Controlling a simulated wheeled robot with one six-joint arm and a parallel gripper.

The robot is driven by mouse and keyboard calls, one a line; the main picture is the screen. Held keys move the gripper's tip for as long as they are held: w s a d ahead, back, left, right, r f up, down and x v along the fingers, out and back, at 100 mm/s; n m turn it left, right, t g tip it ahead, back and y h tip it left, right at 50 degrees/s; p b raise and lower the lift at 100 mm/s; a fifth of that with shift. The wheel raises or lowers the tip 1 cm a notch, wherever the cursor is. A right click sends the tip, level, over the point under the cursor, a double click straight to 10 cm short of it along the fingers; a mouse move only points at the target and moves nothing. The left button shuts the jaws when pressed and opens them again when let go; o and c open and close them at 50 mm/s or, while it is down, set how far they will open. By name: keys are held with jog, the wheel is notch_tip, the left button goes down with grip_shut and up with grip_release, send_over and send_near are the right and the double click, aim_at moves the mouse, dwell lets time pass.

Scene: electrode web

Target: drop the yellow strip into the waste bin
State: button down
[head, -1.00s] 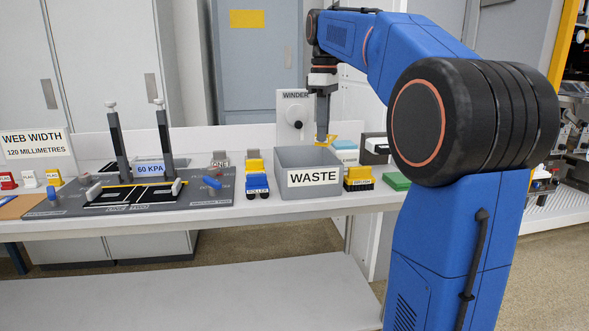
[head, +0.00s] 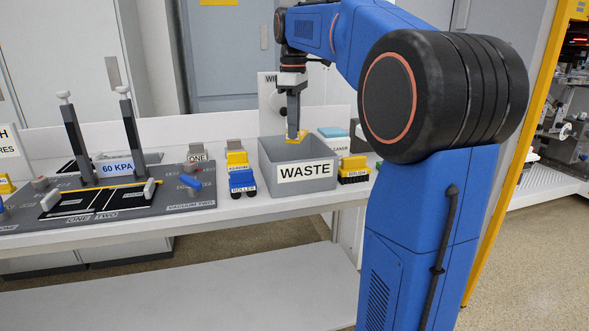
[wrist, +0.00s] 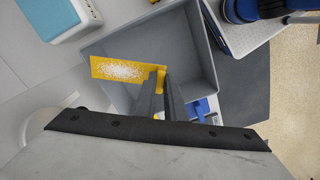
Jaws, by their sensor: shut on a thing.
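The yellow strip (wrist: 125,70) is held in my gripper (wrist: 166,85), which is shut on its end. In the wrist view the strip has a whitish speckled patch and lies over the opening of the grey waste bin (wrist: 208,58), with its left end near the bin's edge. The bin is labelled WASTE. The part of its inside that shows looks empty.
A blue roller (head: 243,181) and a yellow block (head: 237,160) stand left of the bin. A yellow-black brush (head: 354,168) stands right of it, and a blue-topped white box (head: 334,141) behind. The grey vacuum plate (head: 120,190) with two posts is farther left.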

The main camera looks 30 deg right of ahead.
jog(key=shift+f, duration=0.65)
jog(key=c, duration=1.7)
grip_release()
jog(key=shift+c, duration=0.2)
notch_tip(320, 180, up, 12)
